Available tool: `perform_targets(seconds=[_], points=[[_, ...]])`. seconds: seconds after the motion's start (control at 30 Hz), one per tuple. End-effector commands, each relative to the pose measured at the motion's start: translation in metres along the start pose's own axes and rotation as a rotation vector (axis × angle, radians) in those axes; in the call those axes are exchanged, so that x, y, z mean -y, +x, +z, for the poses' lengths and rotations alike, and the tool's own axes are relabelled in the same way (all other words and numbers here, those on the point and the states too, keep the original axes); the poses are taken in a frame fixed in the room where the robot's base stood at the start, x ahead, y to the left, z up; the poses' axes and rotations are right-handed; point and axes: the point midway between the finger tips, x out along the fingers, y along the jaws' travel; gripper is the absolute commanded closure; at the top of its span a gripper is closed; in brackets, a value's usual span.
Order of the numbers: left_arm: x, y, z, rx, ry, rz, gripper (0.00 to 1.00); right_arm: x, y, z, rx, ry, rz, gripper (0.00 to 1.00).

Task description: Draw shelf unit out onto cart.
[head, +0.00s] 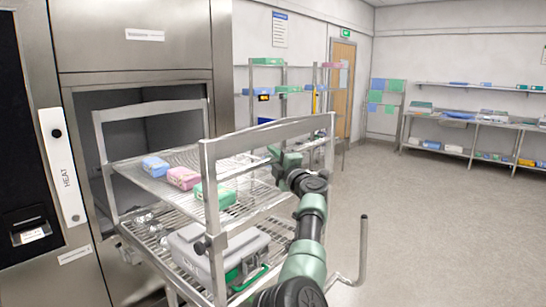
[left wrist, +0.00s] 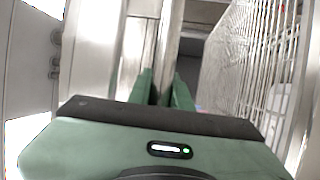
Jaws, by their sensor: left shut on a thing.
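The shelf unit (head: 262,130) is a metal rack with two wire shelves and a raised frame at each end. Its far end is at the open washer chamber (head: 150,97), and its near end stands out in the room. The cart is mostly hidden under the unit; a bent grey handle (head: 362,250) stands at lower right. My right gripper is not in view.
Blue, pink and green packs (head: 185,178) lie on the upper shelf, and a grey case (head: 215,250) on the lower. A panel marked HEAT (head: 62,168) is on the left. Open floor (head: 440,230) lies to the right, with wall shelving (head: 470,125) beyond.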

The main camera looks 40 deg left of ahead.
Motion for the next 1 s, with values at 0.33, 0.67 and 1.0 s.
perform_targets(seconds=[0.33, 0.67, 1.0], points=[[-0.010, 0.001, 0.001, 0.005, -0.003, 0.015, 1.00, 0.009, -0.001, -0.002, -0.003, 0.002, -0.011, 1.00], [-0.005, 0.001, 0.000, 0.002, -0.002, 0.007, 0.59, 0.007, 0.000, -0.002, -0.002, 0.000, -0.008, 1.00], [-0.001, -0.027, 0.002, 0.003, -0.005, 0.005, 0.59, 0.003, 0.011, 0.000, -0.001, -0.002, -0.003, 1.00]])
